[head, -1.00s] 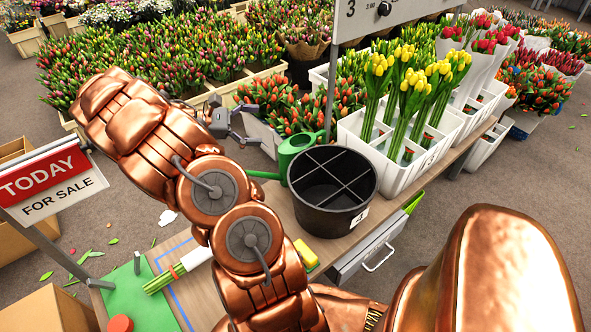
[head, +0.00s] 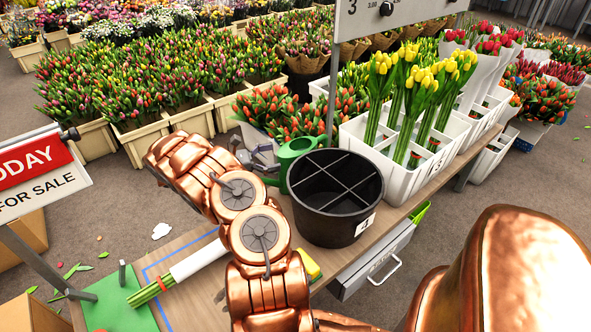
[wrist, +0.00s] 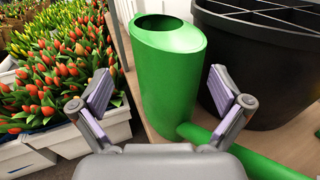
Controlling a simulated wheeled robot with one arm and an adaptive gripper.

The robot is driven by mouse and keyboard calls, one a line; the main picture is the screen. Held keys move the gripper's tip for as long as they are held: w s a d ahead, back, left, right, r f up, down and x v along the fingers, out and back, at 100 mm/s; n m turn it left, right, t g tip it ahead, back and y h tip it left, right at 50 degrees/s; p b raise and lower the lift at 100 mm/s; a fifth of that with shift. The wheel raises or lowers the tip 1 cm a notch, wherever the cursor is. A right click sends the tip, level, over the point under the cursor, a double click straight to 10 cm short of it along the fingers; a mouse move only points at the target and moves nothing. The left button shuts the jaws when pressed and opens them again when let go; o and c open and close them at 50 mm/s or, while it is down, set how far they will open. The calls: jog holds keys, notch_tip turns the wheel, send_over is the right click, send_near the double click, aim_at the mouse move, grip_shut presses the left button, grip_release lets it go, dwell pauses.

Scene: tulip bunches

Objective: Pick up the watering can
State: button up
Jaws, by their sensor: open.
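The green watering can (head: 292,151) stands upright on the wooden table, just left of and behind the black divided bucket; the bucket hides part of it in the head view. In the wrist view the watering can (wrist: 168,75) is close ahead, its oval top opening visible and a green tube-like part running low to the right. My gripper (wrist: 160,95) is open, with one pad to the left of the can's body and the other to its right. Nothing is between the pads up close. In the head view my gripper (head: 255,158) is partly hidden behind my copper arm.
The black bucket (head: 331,228) stands right beside the can. White crates (head: 385,165) with yellow tulips are behind it on the right. Orange tulips (wrist: 55,75) in a pale crate are left of the can. A wrapped bunch (head: 198,261) lies on the table's near left.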

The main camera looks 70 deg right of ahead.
aim_at(292, 153)
jog(key=shift+r+b+x, duration=0.2)
jog(key=shift+b+x, duration=0.4)
jog(key=shift+x, duration=2.45)
jog(key=shift+s+a, duration=0.15)
jog(key=c, duration=1.6)
jog(key=shift+r, duration=0.1)
jog(key=shift+c, duration=0.2)
